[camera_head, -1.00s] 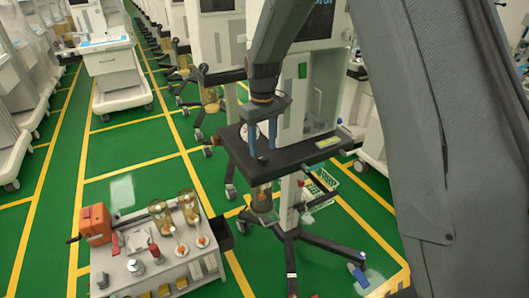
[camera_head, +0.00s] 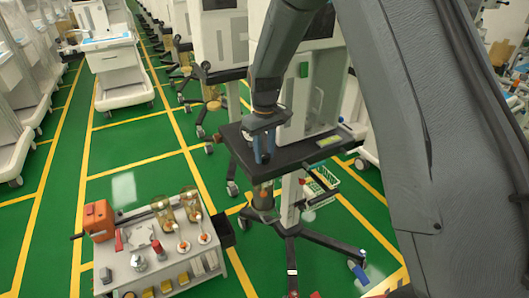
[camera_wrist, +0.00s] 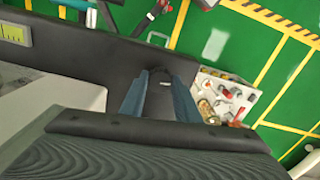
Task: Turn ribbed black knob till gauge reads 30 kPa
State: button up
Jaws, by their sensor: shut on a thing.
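My gripper (camera_head: 262,158) points down at the dark shelf (camera_head: 300,152) of a stand. In the wrist view its two blue-grey fingers (camera_wrist: 160,102) close on the sides of a black knob (camera_wrist: 160,90) at the shelf's edge. In the head view the wrist and fingers cover the knob.
A low white cart (camera_head: 160,262) with an orange box (camera_head: 98,220) and amber jars (camera_head: 163,214) stands at lower left. Green floor is clear between the carts.

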aim_at(264, 155)
jog(key=shift+m, duration=0.7)
jog(key=o, duration=1)
jog(key=shift+o, duration=0.2)
jog(key=shift+r+b, duration=0.9)
jog(key=shift+r, duration=3)
